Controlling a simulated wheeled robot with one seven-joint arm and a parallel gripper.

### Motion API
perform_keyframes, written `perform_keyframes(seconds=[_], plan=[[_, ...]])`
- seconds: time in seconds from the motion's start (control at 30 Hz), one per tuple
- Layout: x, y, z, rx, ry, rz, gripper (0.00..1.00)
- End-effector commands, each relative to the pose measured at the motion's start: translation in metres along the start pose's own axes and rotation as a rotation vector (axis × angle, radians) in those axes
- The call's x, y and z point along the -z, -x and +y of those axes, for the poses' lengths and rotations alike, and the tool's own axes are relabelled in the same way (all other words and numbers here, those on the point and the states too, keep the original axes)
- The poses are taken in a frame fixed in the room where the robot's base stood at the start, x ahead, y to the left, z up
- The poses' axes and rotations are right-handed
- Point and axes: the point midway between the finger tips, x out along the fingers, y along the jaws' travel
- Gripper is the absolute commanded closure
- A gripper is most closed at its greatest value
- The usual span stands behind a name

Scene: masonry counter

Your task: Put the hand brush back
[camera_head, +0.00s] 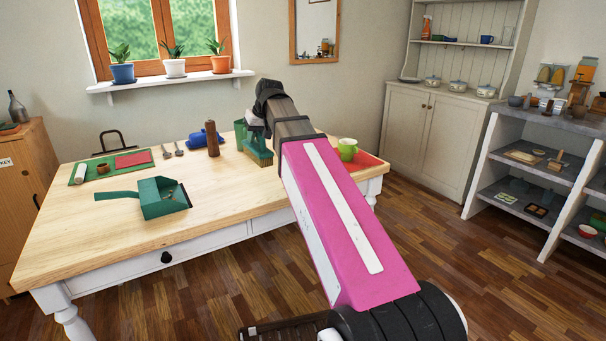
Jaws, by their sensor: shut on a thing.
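A green hand brush (258,151) with a paler band is at the back right of the wooden table, beside my arm. My gripper (254,126) is above it, pointing down, and is shut on the brush. The fingertips are small and partly hidden, and I cannot tell whether the brush touches the table. A green dustpan (163,198) lies on the table at the front left, its handle pointing left. Another green thing (240,132) shows just behind the brush, mostly hidden.
On the table (90,235) are a brown cylinder (213,139), a blue object (196,139), a green mat (87,171) with small items, and a green mug (347,149) near a red mat (370,162). The table's front middle is clear. A grey shelf (548,126) stands at right.

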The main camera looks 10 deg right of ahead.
Motion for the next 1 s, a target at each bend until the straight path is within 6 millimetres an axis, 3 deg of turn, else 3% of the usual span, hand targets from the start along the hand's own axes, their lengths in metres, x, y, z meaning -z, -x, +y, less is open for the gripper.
perform_keyframes(seconds=[0.17, 0.6, 0.87, 1.0], plan=[[-0.006, -0.006, 0.023, 0.0, -0.002, 0.0, 1.0], [-0.023, -0.035, 0.112, 0.0, -0.002, 0.0, 1.0], [-0.027, -0.041, 0.127, 0.0, 0.001, 0.0, 1.0], [-0.033, -0.054, 0.129, 0.001, 0.0, -0.001, 1.0]])
